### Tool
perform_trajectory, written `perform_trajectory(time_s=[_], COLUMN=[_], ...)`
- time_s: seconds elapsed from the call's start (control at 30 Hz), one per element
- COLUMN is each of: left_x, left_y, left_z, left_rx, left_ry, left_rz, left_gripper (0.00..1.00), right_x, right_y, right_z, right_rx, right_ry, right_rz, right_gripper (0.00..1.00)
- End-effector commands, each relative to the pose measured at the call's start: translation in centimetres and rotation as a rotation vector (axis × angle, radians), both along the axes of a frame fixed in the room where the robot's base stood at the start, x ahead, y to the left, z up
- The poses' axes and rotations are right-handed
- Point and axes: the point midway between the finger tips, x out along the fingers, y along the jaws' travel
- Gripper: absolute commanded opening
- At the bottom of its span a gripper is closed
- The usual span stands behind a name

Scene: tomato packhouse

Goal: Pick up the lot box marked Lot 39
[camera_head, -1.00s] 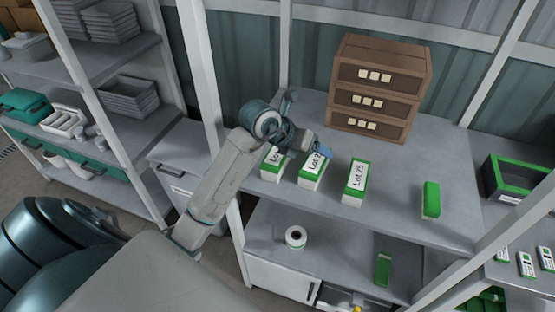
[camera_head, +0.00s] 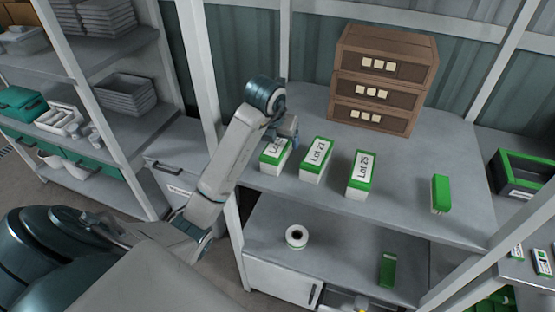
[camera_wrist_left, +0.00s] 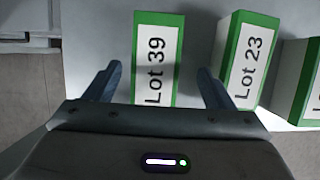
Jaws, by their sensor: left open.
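The Lot 39 box (camera_wrist_left: 155,62) is white with green edges. In the left wrist view its label reads upward between my left gripper's blue fingers. My left gripper (camera_wrist_left: 159,78) is open, one finger to each side of the box, with nothing held; I cannot tell how far above it the tips are. In the head view the Lot 39 box (camera_head: 271,159) is leftmost in the row, its label partly hidden by my left gripper (camera_head: 288,136). The Lot 23 box (camera_wrist_left: 245,62) stands just right of it. My right gripper is not in view.
The Lot 25 box (camera_head: 360,176) and another green-edged box (camera_head: 440,195) stand farther right on the grey shelf (camera_head: 405,200). A stack of brown drawers (camera_head: 382,80) stands behind. A shelf post (camera_head: 202,75) rises close to my left arm. A white roll (camera_head: 296,236) lies below.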

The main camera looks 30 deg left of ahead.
Motion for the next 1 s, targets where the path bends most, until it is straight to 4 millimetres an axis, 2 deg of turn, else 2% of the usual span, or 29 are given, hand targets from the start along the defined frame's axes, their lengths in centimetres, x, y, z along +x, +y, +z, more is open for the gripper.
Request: perform_trajectory(time_s=[0.27, 0.3, 0.43, 0.6, 1.0], left_x=[0.4, 0.4, 1.0, 1.4, 1.4], left_y=[0.4, 0.6, 0.8, 0.9, 0.8], left_z=[-2.3, -2.4, -4.1, -5.1, -5.3], left_rx=[0.000, -0.001, -0.002, 0.000, -0.001], left_ry=[0.000, 0.006, 0.004, 0.000, 0.000], left_rz=[0.000, 0.001, 0.001, 0.000, 0.000], left_gripper=[0.76, 0.76, 0.76, 0.76, 0.76], right_x=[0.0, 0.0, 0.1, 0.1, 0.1], right_y=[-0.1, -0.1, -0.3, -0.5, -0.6], right_z=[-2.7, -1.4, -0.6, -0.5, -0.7], right_rx=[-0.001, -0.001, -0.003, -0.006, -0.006], right_ry=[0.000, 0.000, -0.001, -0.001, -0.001], right_rz=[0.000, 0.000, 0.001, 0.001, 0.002], right_gripper=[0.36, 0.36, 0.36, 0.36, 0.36])
